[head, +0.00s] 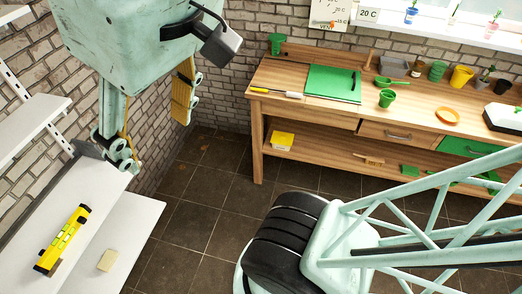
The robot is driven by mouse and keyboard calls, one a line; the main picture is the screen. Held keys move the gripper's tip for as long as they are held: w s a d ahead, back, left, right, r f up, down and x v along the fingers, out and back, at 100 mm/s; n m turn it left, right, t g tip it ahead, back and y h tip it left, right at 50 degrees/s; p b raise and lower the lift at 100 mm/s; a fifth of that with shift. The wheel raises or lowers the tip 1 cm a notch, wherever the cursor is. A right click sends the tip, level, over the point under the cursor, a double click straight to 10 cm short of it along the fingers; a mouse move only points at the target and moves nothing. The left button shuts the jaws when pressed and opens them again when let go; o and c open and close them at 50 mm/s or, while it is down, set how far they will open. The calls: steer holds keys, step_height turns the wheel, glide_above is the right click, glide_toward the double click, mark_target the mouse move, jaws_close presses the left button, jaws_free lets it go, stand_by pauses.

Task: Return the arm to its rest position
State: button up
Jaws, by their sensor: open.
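My gripper (153,138) hangs from the large mint-green wrist block at the upper left of the head view. Its two fingers are spread well apart, with nothing seen between them. The left finger shows in front of the white shelves, and the right finger, with a yellow face, shows against the brick wall. My mint lattice arm link and a black ribbed joint fill the lower right and hide part of the floor. No rest mark or cradle is visible.
White shelves (130,215) at left hold a yellow spirit level (62,239) and a pale block (107,260). A wooden workbench (283,78) at the back carries a green mat (332,83), pots, cups and tools. Dark tiled floor (215,185) is clear between shelves and bench.

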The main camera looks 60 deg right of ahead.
steer(key=shift+s+f, duration=0.2)
steer(key=shift+f, duration=0.15)
step_height(320, 180, down, 10)
steer(key=b, duration=1)
steer(key=shift+r, duration=0.1)
stand_by(0.7)
